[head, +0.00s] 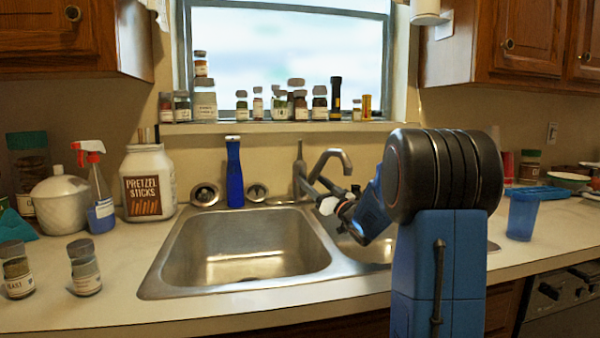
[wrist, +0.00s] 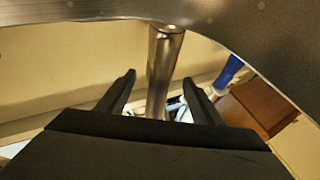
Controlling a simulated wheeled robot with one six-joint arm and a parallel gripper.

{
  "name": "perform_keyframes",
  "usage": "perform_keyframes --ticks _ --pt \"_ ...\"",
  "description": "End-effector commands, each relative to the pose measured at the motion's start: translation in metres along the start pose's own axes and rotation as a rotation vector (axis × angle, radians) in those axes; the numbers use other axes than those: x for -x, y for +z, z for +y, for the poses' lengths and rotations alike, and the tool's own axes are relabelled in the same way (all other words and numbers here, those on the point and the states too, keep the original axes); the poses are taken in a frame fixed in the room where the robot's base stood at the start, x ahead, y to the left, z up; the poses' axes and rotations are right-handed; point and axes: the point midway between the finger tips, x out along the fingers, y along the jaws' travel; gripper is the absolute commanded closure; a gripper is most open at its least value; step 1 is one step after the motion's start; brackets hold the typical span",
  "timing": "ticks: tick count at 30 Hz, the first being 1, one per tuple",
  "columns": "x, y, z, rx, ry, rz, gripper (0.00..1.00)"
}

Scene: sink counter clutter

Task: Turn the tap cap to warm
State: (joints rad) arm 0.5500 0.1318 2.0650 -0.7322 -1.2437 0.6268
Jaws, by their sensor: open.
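The metal tap stands behind the sink, with an upright post (head: 300,172) and a curved spout (head: 335,154) in the head view. In the wrist view the post (wrist: 163,65) has a round cap (wrist: 170,29) on its end. My gripper (head: 319,192) is beside the post, reaching in from the right. In the wrist view my gripper (wrist: 160,84) is open, with the post showing between its two dark fingers. I cannot tell whether a finger touches it. The cap's warm and cold marks cannot be made out.
A blue bottle (head: 235,180) stands left of the tap. The sink's rim (head: 160,265) lies in front, and my arm covers part of its right basin. Several jars line the window sill (head: 270,127). A pretzel jar (head: 147,165) and a spray bottle (head: 100,205) stand at left.

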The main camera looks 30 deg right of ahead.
Motion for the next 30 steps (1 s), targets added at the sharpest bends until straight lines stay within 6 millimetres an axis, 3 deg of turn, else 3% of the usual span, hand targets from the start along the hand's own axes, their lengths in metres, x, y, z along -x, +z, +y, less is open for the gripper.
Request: perform_keyframes --ticks 6,12,26,30 --pt "-0.038 0.000 -0.001 -0.001 -0.002 0.001 0.40" --pt "-0.063 0.000 0.000 0.000 -0.001 0.000 0.40" --pt "-0.073 0.000 0.000 0.000 0.000 0.000 0.40" --pt "-0.073 0.000 0.000 0.000 0.000 0.000 0.71"
